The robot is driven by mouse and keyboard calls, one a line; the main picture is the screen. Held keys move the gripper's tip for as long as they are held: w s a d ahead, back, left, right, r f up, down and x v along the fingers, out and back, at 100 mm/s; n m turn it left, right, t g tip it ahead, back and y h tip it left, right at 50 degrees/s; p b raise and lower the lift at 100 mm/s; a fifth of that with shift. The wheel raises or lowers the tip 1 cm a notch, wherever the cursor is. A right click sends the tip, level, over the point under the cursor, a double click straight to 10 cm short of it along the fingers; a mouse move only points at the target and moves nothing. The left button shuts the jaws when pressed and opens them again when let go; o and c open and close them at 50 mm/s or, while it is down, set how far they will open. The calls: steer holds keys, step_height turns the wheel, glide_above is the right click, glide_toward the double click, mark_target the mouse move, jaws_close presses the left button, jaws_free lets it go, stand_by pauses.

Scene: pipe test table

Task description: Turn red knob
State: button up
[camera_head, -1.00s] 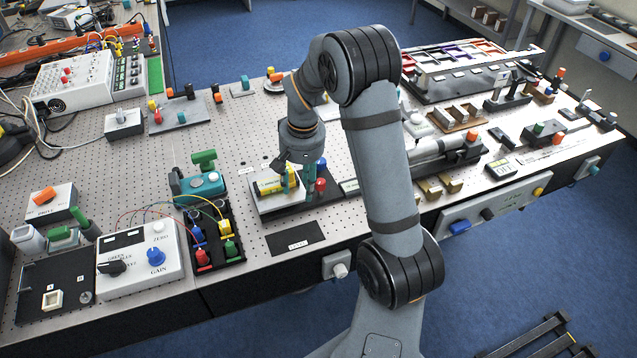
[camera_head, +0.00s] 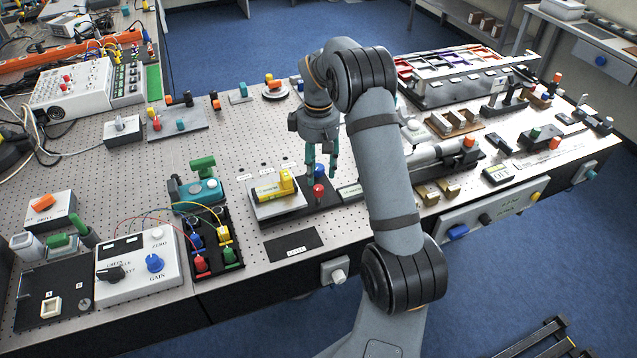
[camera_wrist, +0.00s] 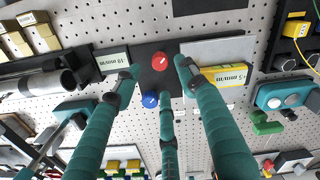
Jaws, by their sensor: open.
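The red knob (camera_head: 318,190) stands on a dark base plate (camera_head: 331,204), on the perforated table. A blue knob (camera_head: 319,170) stands just behind it. My gripper (camera_head: 321,178) is open and points down over these knobs, with its teal fingers spread. In the wrist view, the red knob (camera_wrist: 160,61) shows between the tips of my gripper (camera_wrist: 157,75), with a pale mark line on its top. The blue knob (camera_wrist: 150,99) is close by one finger there. I see no clear contact with the red knob, and its exact gap to the fingers is hard to tell.
A grey cylinder device (camera_head: 440,152) stands further right. A black panel (camera_head: 293,244) lies in front, near the table edge.

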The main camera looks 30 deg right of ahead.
mark_target(319, 188)
step_height(319, 188, down, 6)
steer(key=shift+p, duration=0.55)
steer(key=shift+c, duration=1.4)
steer(key=c, duration=0.8)
